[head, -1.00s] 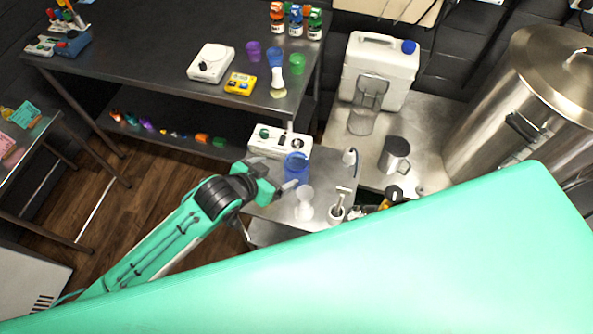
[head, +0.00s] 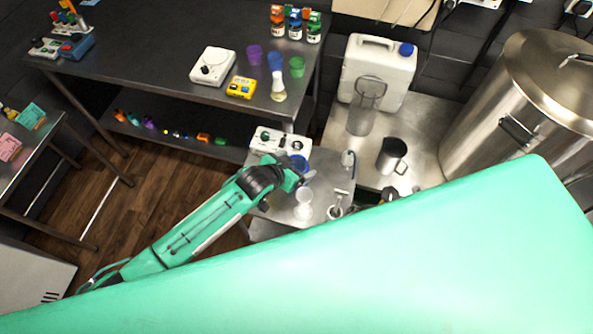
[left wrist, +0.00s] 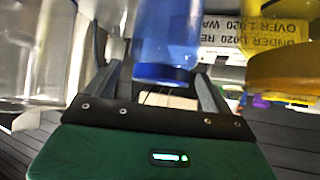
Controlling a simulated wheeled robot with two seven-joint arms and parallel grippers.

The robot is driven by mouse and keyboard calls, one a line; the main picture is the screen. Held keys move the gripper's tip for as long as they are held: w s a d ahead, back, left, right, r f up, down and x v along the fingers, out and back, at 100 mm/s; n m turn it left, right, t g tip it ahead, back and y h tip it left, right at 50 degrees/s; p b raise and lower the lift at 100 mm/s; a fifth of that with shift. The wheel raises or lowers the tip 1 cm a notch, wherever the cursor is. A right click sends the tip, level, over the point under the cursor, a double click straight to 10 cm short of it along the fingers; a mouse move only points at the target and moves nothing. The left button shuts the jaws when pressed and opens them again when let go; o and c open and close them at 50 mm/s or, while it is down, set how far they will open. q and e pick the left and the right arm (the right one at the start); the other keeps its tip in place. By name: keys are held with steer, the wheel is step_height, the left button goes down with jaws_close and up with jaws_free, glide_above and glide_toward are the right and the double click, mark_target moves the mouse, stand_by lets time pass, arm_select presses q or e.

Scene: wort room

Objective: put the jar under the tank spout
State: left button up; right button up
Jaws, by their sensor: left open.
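A translucent blue jar (head: 299,163) stands on the small steel table (head: 326,186); my left gripper hides most of it in the head view. My left gripper (head: 303,181) is open at the jar. In the left wrist view, the lower part of the blue jar (left wrist: 166,62) shows between or just beyond the two spread fingers (left wrist: 158,88); contact cannot be told. The large steel tank (head: 520,110) stands at the right. Its spout is not clearly visible, with my green body covering the area below. My right gripper is not in view.
A pale clear vessel (head: 303,203) stands close to the gripper on the small table. A white control box (head: 280,142) is behind. A steel mug (head: 391,155), a clear pitcher (head: 365,108) and a white canister (head: 378,68) stand on the right bench.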

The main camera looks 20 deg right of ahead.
arm_select(q)
steer(key=shift+w+d+f, duration=0.2)
steer(key=shift+d+f, duration=0.15)
steer(key=shift+c, duration=0.3)
steer(key=shift+a, duration=0.1)
steer(key=c, duration=1.6)
